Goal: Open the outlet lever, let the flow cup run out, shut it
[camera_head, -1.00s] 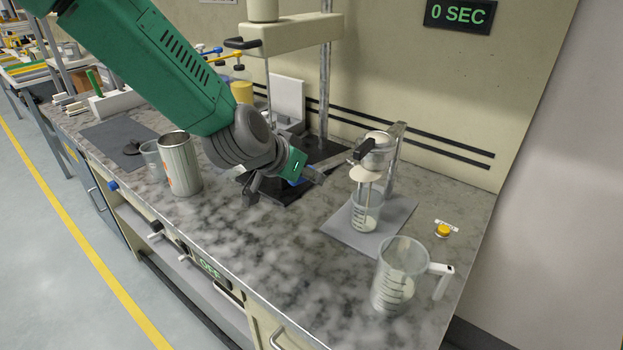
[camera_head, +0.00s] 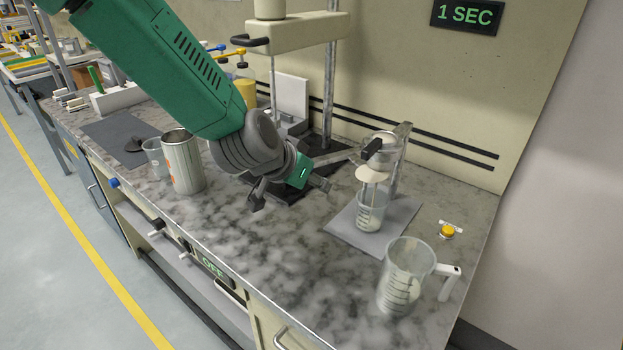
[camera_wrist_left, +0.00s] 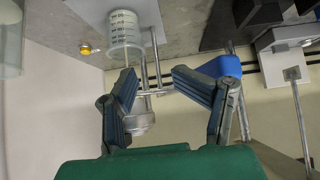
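The flow cup (camera_head: 382,142) hangs from a metal stand at the right of the bench. A black handle (camera_head: 371,147) sticks out at its side, which I take for the outlet lever. A thin pale stream (camera_head: 373,193) runs down from below the cup into a graduated beaker (camera_head: 368,218) holding some pale liquid. My left gripper (camera_head: 290,191) is open and empty, left of the cup and apart from it. In the left wrist view the cup (camera_wrist_left: 138,122) shows between the spread fingers (camera_wrist_left: 167,100). My right gripper is not in view.
A larger jug (camera_head: 402,278) stands at the front right. A yellow button (camera_head: 447,231) sits near the right edge. The wall display (camera_head: 466,15) reads 1 SEC. A metal can (camera_head: 182,165) stands at the left, and a mixer (camera_head: 290,35) behind my arm. The front middle of the bench is clear.

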